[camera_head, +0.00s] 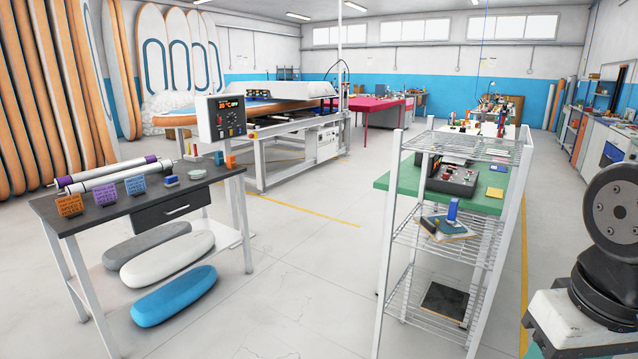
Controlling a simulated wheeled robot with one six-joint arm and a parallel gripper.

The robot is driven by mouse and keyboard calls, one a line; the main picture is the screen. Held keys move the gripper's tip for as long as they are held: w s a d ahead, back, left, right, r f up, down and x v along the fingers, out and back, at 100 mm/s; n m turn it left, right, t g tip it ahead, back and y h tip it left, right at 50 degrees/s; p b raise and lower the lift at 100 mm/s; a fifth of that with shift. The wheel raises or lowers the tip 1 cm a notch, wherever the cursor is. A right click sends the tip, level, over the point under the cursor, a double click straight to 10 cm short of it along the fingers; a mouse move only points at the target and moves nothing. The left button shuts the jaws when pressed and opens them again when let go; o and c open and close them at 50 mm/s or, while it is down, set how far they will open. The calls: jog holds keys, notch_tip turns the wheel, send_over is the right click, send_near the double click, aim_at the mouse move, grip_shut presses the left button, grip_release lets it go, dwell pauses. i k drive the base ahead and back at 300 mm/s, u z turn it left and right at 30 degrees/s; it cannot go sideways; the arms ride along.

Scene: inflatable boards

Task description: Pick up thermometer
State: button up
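I cannot make out a thermometer for certain in the head view. A grey control box (222,119) with a lit red display stands at the back of the dark workbench (110,214) on the left. A small blue and white item (172,181) and a pale round disc (197,174) lie on that bench. A small upright blue item (452,211) stands on a book-like stack (447,228) on the wire rack. My gripper is out of view; only part of my arm shows at the right edge.
The wire shelf rack (399,206) stands right of centre, with a black device (455,175) near its top. White tubes (110,176) and small orange and purple blocks (69,205) lie on the bench. Rounded pads (174,295) lie below it. The floor between bench and rack is clear.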

aim_at(452, 214)
jog(key=z, duration=1.4)
jog(key=i, duration=6.55)
jog(key=u, duration=3.75)
